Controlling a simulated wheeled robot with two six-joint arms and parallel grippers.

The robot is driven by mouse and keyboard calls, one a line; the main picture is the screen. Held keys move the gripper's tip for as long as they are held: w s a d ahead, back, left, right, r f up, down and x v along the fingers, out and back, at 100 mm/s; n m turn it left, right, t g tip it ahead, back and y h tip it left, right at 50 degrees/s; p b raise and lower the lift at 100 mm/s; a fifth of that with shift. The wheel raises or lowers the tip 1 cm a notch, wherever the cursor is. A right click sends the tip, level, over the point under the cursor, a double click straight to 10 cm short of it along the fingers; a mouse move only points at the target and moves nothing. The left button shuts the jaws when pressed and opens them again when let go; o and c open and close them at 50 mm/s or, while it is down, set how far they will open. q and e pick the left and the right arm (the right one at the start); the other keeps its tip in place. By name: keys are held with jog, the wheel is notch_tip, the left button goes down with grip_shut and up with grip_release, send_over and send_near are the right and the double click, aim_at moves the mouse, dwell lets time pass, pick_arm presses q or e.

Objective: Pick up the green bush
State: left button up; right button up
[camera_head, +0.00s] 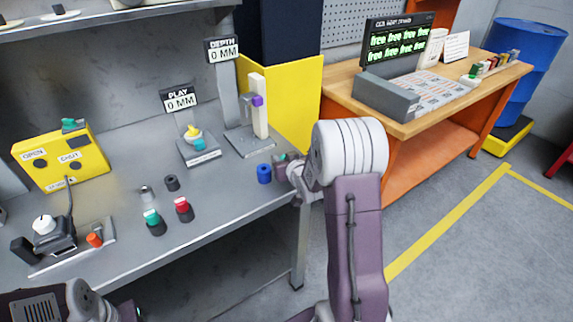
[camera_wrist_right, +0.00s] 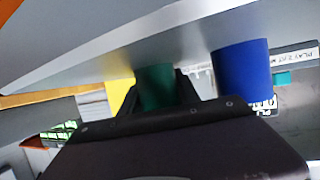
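The green bush (camera_wrist_right: 156,88) is a short dark green cylinder near the front right edge of the workbench. In the right wrist view it stands between the two dark fingers of my right gripper (camera_wrist_right: 157,92), which press close on both its sides. Its far end meets the grey bench top in that view; I see no clear gap. In the head view my right gripper (camera_head: 287,164) is at the bench edge, and the bush is mostly hidden there. My left arm shows at the bottom left, with its gripper out of frame.
A blue bush (camera_head: 264,173) stands just left of my right gripper; it is also close in the right wrist view (camera_wrist_right: 241,72). Black, red and teal parts, gauge stands and a yellow OPEN/SHUT box (camera_head: 62,160) are on the bench. A wooden table (camera_head: 420,122) stands right.

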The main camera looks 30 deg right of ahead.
grip_shut()
